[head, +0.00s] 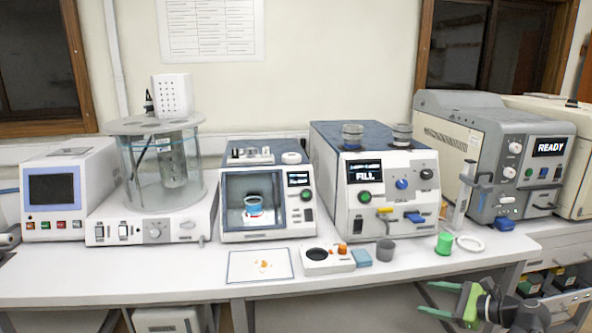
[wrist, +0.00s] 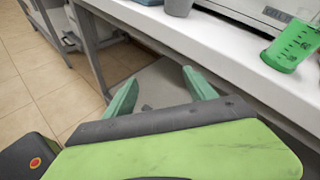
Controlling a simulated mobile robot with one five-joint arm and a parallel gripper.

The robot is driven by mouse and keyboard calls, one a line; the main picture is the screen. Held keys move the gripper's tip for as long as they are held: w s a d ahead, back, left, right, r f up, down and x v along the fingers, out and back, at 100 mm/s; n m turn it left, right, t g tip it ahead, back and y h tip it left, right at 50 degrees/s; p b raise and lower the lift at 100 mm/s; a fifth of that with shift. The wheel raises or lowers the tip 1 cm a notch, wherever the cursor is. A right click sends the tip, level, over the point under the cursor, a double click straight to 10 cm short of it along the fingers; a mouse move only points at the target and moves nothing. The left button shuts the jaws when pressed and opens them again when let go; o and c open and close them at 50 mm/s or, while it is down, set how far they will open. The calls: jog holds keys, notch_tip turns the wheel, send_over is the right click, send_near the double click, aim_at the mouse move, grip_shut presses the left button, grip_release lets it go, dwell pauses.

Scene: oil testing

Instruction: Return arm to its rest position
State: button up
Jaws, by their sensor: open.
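My gripper (head: 432,298) is at the lower right of the head view, in front of the bench edge and lower than the bench top. Its green fingers are apart with nothing between them. In the wrist view my gripper (wrist: 157,88) shows two green fingertips spread below the bench edge, with the floor and bench frame behind. A green cup (head: 444,243) stands on the bench above and behind the gripper. It also shows at the right of the wrist view (wrist: 292,45). My arm reaches in from the lower right.
The white bench (head: 190,275) carries several test machines, including one showing FILL (head: 375,190) and a grey one showing READY (head: 500,160). A grey cup (head: 385,250), a white ring (head: 470,244) and a white mat (head: 245,272) lie near the front. Drawers (head: 560,280) stand at the right.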

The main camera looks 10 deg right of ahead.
jog(key=w+a+f+n+g+h, duration=0.15)
jog(key=a+f+n+g, duration=0.3)
jog(key=a+n, duration=0.5)
jog(key=a+f+n+g+h, duration=0.3)
jog(key=a+f+n, duration=0.35)
jog(key=a, duration=0.65)
jog(key=w+a+f+n+g+h, duration=0.15)
jog(key=a+f+n+g, duration=0.25)
jog(key=a+n, duration=0.55)
notch_tip(320, 180, up, 15)
jog(key=a+h+p, duration=0.1)
jog(key=a+p, duration=0.1)
jog(key=p, duration=1.3)
jog(key=shift+s+a, duration=0.15)
jog(key=shift+a, duration=0.2)
jog(key=shift+r, duration=0.1)
jog(key=shift+c, duration=0.3)
